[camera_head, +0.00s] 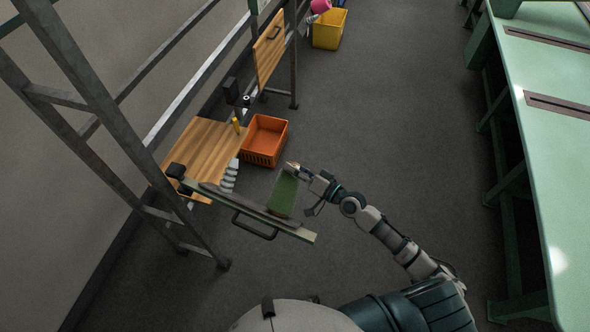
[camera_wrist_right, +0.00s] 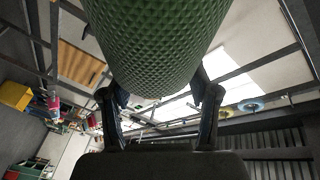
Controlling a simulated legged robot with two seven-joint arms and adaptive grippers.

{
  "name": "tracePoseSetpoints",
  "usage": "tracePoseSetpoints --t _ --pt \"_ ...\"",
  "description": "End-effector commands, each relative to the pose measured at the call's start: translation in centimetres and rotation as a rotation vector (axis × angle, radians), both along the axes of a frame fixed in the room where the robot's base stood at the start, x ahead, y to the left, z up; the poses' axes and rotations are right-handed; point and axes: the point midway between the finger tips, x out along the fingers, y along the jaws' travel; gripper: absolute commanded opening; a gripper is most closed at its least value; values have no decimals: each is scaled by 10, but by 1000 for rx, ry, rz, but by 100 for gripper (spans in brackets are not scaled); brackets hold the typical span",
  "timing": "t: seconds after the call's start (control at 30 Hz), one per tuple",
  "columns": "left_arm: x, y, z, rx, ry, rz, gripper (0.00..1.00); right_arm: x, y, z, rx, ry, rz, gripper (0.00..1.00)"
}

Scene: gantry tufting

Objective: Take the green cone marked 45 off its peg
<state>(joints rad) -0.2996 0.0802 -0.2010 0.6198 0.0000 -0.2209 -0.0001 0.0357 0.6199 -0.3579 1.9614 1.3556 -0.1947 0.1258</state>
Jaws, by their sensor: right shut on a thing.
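A green cone (camera_head: 284,194) stands over the end of a rail with a black handle in the head view. My right gripper (camera_head: 295,168) is at its upper end and shut on it. In the right wrist view the green cone (camera_wrist_right: 155,40) shows a diamond-textured side that fills the top middle, between the two dark fingers of my right gripper (camera_wrist_right: 160,98). No number can be read on the cone. The peg is hidden, so I cannot tell whether the cone is still around it. My left gripper is not in view.
The rail (camera_head: 300,234) juts out from a metal frame (camera_head: 85,85) on the left. A wooden board (camera_head: 205,143) and an orange crate (camera_head: 258,157) lie beyond it. A yellow bin (camera_head: 328,30) is farther back. A green bench (camera_head: 560,190) runs along the right. The floor between is clear.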

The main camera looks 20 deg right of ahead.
Motion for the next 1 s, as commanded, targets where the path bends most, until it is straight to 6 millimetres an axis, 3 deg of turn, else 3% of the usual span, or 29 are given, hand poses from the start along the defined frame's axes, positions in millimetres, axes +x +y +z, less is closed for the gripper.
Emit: tracePoseSetpoints --t 0.03,0.1,1.0 --pt "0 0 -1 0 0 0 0 -4 4 -13 -5 28 13 0" --pt "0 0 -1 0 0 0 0 -4 4 -13 -5 28 12 0" --pt "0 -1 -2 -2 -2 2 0 7 -8 3 -3 20 11 0"
